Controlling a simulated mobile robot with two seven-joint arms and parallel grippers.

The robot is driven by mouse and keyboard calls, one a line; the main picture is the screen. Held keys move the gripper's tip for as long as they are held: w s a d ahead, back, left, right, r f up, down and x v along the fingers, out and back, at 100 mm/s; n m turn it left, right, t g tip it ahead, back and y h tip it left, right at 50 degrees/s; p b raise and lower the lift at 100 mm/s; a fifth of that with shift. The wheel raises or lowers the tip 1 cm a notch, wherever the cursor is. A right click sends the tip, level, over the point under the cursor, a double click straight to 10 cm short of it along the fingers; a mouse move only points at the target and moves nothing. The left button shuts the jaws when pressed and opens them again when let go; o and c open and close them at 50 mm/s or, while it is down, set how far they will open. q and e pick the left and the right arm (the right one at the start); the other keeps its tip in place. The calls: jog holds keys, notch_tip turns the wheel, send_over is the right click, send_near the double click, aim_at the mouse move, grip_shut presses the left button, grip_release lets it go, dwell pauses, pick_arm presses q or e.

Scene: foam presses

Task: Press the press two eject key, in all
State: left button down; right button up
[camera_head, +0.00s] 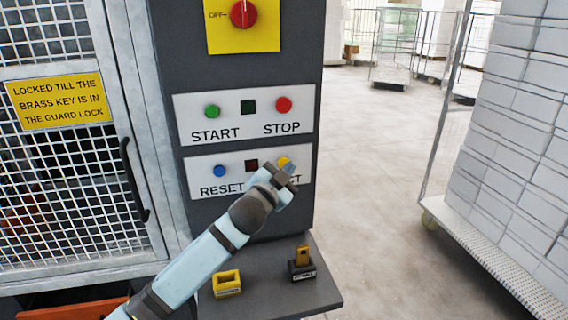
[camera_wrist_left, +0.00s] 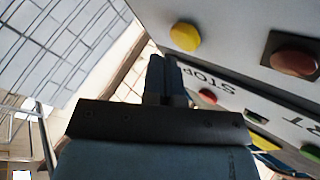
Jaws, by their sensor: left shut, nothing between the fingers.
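The yellow eject key (camera_head: 283,161) sits at the right of the lower white plate (camera_head: 205,158) on the dark control column. No press number is readable. My right gripper is not in view.
A blue reset key (camera_head: 219,171) and a dark lamp (camera_head: 251,165) share the lower plate. Green start (camera_head: 212,111) and red stop (camera_head: 284,105) keys are above. A red switch (camera_head: 243,14) is at the top. A yellow holder (camera_head: 227,284) and a black block (camera_head: 301,270) stand on the shelf.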

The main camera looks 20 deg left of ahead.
pick_arm(q)
jog(key=shift+s, duration=0.1)
jog(key=s+d, duration=0.1)
jog(key=s, duration=0.1)
jog(key=s+d, duration=0.1)
jog(key=s, duration=0.1)
jog(key=shift+d+p, duration=0.35)
jog(key=shift+d, duration=0.05)
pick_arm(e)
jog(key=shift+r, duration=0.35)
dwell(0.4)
